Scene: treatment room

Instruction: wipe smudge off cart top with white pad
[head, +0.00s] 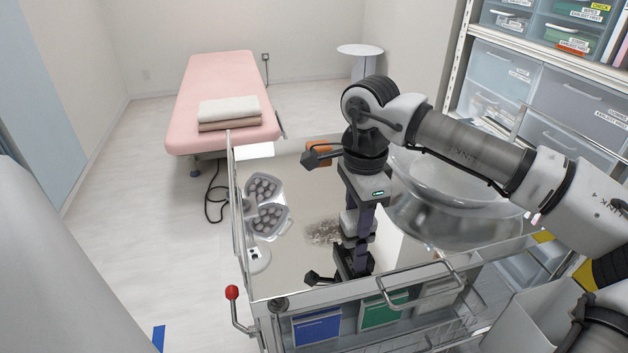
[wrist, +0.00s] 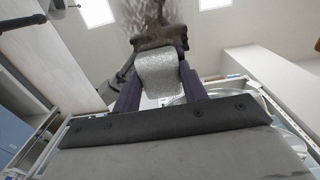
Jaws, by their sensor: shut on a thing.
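The cart top (head: 290,172) is a shiny, mirror-like metal surface inside low rails. A grey, speckled smudge (head: 321,232) lies on it, just left of my gripper. My gripper (head: 359,232) points down and is shut on the white pad (head: 349,222), low at the cart top; I cannot tell if the pad touches it. In the wrist view the pad (wrist: 160,75) sits between the two dark fingers of my gripper (wrist: 160,85). The smudge (wrist: 155,14) shows beyond the pad there. The gripper's reflection shows below it in the head view.
A large clear bowl (head: 435,215) stands close to the right of my gripper. Two grey-lidded containers (head: 268,220) and a white round item (head: 258,257) are at the left. An orange object (head: 318,152) is at the back. A push handle (head: 425,287) runs along the front.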

